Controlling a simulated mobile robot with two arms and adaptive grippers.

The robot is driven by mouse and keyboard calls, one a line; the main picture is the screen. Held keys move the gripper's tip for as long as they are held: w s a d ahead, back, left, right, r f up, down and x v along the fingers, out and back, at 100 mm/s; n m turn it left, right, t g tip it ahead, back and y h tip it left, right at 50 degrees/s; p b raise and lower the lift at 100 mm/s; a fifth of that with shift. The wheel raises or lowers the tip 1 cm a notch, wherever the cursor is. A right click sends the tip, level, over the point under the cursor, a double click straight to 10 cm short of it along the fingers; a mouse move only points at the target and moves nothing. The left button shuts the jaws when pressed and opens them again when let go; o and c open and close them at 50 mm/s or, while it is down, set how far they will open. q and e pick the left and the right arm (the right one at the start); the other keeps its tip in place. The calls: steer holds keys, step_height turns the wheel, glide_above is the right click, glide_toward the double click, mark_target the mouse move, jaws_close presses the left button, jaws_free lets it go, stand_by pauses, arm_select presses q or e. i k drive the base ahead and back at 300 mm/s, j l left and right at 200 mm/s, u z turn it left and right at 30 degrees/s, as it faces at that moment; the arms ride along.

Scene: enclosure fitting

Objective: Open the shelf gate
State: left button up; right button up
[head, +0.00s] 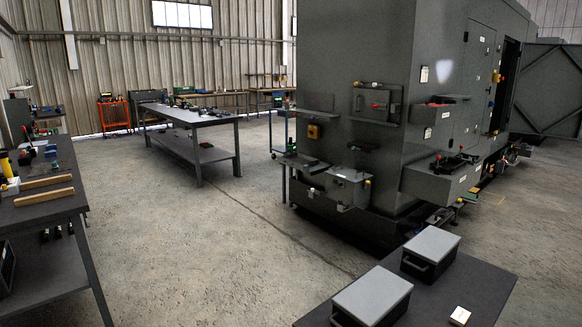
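The large grey enclosure (353,48) stands right of centre. A small shelf (303,163) sticks out low on its left face, with a box-like part (343,186) beside it. A framed panel with a red part (377,103) is fixed higher on that face. Another ledge (437,182) with dark and red items sits on the right face. I cannot tell which of these parts is the shelf gate, or whether it is open or shut. Neither of my grippers shows in the head view.
Two grey-lidded boxes (373,295) (431,252) and a small pale block (460,316) lie on a dark table (487,287) at front right. A workbench (75,204) stands at left, a long table (187,117) farther back. Concrete floor between is clear. A large panel (548,90) stands far right.

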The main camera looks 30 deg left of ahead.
mark_target(290, 162)
steer(key=i+j+u, duration=0.5)
steer(key=j+u, duration=0.2)
steer(key=i+j+u, duration=0.35)
steer(key=u, duration=0.15)
steer(key=i+j+u, duration=0.2)
steer(key=i+u, duration=0.25)
steer(key=i+j+u, duration=0.1)
steer(key=i+u, duration=0.25)
steer(key=u, duration=0.15)
steer(key=i+l+z, duration=0.1)
steer(key=i+z, duration=0.25)
steer(key=i, duration=0.2)
steer(key=i+z, duration=0.35)
steer(key=i, duration=0.2)
steer(key=i+j+z, duration=0.35)
steer(key=i, duration=0.15)
